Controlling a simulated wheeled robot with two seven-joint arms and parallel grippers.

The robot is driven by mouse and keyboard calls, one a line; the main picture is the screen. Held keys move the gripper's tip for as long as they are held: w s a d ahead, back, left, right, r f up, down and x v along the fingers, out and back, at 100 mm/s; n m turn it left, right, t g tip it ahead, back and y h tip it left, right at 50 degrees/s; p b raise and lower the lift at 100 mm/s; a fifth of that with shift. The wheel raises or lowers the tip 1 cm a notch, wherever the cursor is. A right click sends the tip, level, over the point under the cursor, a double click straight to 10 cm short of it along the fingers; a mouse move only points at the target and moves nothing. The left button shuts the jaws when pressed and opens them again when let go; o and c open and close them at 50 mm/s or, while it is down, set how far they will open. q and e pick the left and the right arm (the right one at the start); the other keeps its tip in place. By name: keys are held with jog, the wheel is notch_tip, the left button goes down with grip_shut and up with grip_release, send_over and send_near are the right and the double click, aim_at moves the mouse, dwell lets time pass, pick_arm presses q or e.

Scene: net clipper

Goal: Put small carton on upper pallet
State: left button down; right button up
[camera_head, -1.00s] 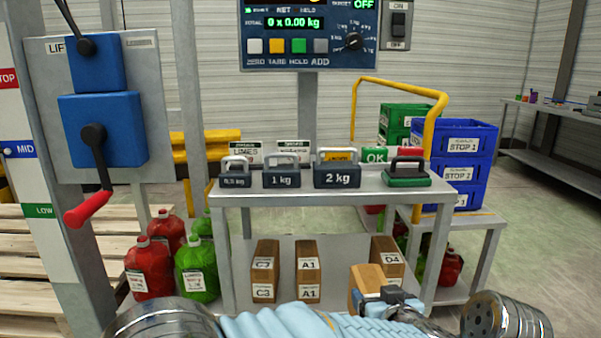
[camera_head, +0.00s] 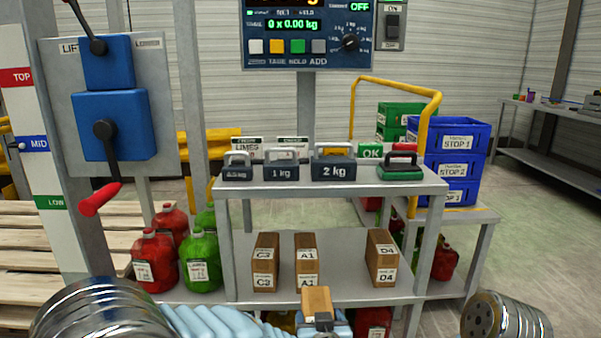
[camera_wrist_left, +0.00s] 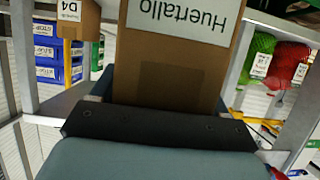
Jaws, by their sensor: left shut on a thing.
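A small brown carton (camera_head: 317,300) is held by my left gripper (camera_head: 320,322) low in the middle of the head view, in front of the shelf. In the left wrist view the carton (camera_wrist_left: 170,75) fills the upper middle, between my fingers, with a white "Huertallo" label upside down. My left gripper (camera_wrist_left: 155,125) is shut on it. Wooden pallet slats (camera_head: 110,222) lie at the left behind the lift post; which is the upper pallet cannot be told. My right gripper is not in view.
Cartons marked C3 (camera_head: 265,262), A1 (camera_head: 306,262) and D4 (camera_head: 381,258) stand on the lower shelf (camera_head: 340,285). Weights line the tabletop (camera_head: 300,190). A lift panel (camera_head: 110,105) with a red handle and red and green net bags (camera_head: 200,262) are at left.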

pick_arm(q)
jog(key=w+a+f, duration=0.1)
jog(key=a+f, duration=0.6)
jog(key=a, duration=0.5)
jog(key=w+a+f, duration=0.1)
jog(key=a+f, duration=0.7)
jog(key=a, duration=0.4)
jog(key=shift+f+m+h, duration=0.25)
jog(key=shift+m+h, duration=0.05)
jog(key=shift+h, duration=0.1)
jog(key=shift+w+a, duration=0.1)
